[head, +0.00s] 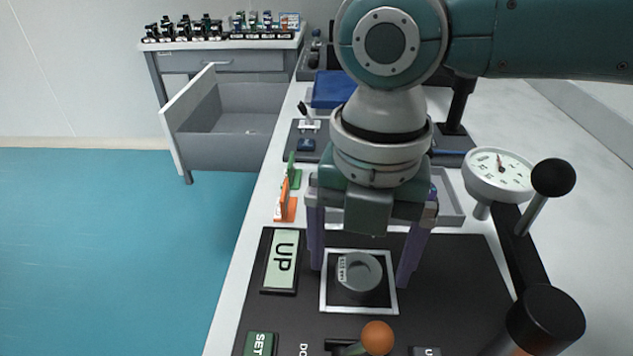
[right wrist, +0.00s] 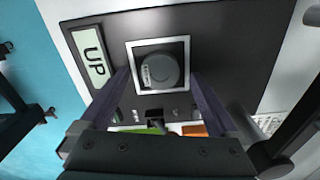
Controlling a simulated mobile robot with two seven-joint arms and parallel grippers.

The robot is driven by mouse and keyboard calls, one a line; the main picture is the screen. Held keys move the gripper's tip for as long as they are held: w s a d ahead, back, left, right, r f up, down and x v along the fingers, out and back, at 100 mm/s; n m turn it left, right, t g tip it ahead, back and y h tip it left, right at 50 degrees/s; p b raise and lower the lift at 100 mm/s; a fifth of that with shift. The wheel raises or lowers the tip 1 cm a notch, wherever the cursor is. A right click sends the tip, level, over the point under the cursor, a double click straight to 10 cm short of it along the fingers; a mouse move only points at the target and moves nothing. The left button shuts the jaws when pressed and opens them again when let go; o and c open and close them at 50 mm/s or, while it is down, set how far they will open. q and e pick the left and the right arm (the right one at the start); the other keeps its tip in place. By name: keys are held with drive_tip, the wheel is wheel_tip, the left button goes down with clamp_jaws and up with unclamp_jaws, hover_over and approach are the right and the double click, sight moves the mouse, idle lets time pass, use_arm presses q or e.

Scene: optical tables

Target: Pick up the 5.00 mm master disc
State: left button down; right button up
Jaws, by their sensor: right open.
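The master disc (head: 360,272) is a grey round disc with a small white label too small to read surely. It lies inside a white-framed dark square (head: 325,298) on the black mat. My right gripper (head: 361,280) points down over the square, its two purple fingers apart on the left and right of the disc. The disc also shows in the right wrist view (right wrist: 159,71), between and beyond the open fingers (right wrist: 165,85), with nothing held. I cannot tell whether the fingertips touch the mat. My left gripper is not in view.
A dial gauge (head: 498,174) on a dark stand with a black knob (head: 553,177) is at the right. An orange ball knob (head: 377,338) is in front. A grey tray (head: 450,205) lies behind; an open drawer (head: 215,115) is farther back.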

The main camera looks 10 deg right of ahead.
drive_tip(key=shift+f, duration=0.5)
drive_tip(key=shift+c, duration=0.2)
drive_tip(key=shift+r, duration=0.1)
clamp_jaws()
